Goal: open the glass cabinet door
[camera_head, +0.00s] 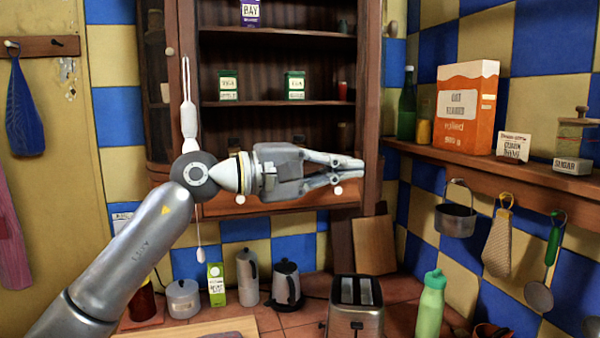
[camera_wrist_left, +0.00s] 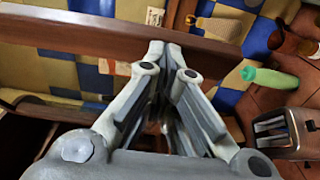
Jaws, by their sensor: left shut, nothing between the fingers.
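The wooden cabinet (camera_head: 372,75) stands on the back wall, its dark shelves in plain view. A narrow wood-framed glass panel (camera_head: 155,90) with a small pale knob stands at its left side. It looks like the door, swung out to the left and seen at a slant. My left gripper (camera_head: 352,168) lies in front of the cabinet's lower part, tips pointing right near its right post. It is shut and empty, apart from the door panel. Its fingertips also meet in the left wrist view (camera_wrist_left: 162,50). My forearm hides the panel's lower end. My right gripper is out of view.
Green tins (camera_head: 295,85) stand on a cabinet shelf. A wall shelf (camera_head: 480,175) at right holds an orange box (camera_head: 466,108), with utensils hanging below. On the counter are a toaster (camera_head: 355,308), a kettle (camera_head: 287,285) and a green bottle (camera_head: 431,305).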

